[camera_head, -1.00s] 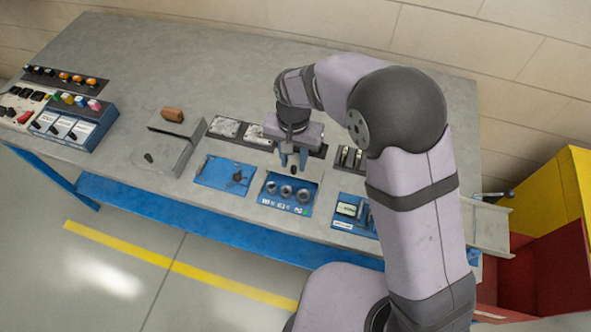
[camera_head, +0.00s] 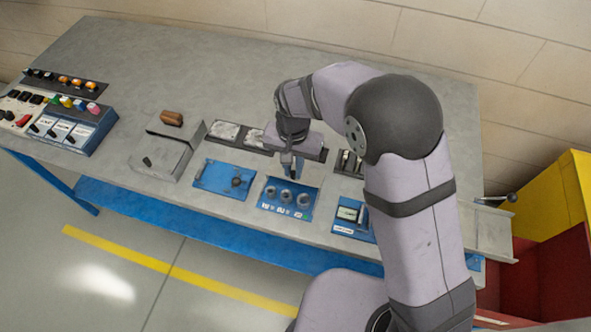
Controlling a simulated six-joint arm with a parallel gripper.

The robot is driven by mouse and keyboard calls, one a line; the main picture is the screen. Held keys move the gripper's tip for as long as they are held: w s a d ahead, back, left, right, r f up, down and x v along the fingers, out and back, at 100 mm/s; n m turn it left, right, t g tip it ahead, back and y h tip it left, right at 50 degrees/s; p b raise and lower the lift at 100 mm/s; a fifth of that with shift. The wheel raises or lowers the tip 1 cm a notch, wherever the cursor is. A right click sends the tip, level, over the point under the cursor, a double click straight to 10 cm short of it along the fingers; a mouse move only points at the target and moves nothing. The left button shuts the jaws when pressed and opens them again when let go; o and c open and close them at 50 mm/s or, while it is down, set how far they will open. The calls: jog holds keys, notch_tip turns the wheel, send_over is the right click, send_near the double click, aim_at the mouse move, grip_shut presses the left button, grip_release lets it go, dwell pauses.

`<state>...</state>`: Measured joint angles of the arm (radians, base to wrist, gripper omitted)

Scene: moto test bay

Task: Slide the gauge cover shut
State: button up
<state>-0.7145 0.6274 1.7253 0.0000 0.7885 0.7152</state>
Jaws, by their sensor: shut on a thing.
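A blue gauge panel (camera_head: 270,196) with a row of three round gauges is in the middle of the bench's front part. The gauges are uncovered. My gripper (camera_head: 292,172) points down at the back edge of this panel, just behind the gauges. Its fingers are shut on a small dark knob, which they mostly hide. I take the knob to be the gauge cover's grip. The cover itself cannot be made out clearly beneath my gripper.
A blue panel with a dark knob (camera_head: 213,182) lies left of the gauges. A blue box with a display (camera_head: 349,212) is to the right. Grey plates (camera_head: 224,131) and dark switches (camera_head: 349,161) sit behind. A grey sloped unit (camera_head: 165,160) stands farther left.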

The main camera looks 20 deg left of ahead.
jog(key=shift+s, duration=3.4)
jog(key=o, duration=0.7)
jog(key=shift+r+p, duration=0.1)
jog(key=shift+p, duration=0.2)
notch_tip(320, 180, up, 7)
jog(key=p, duration=0.6)
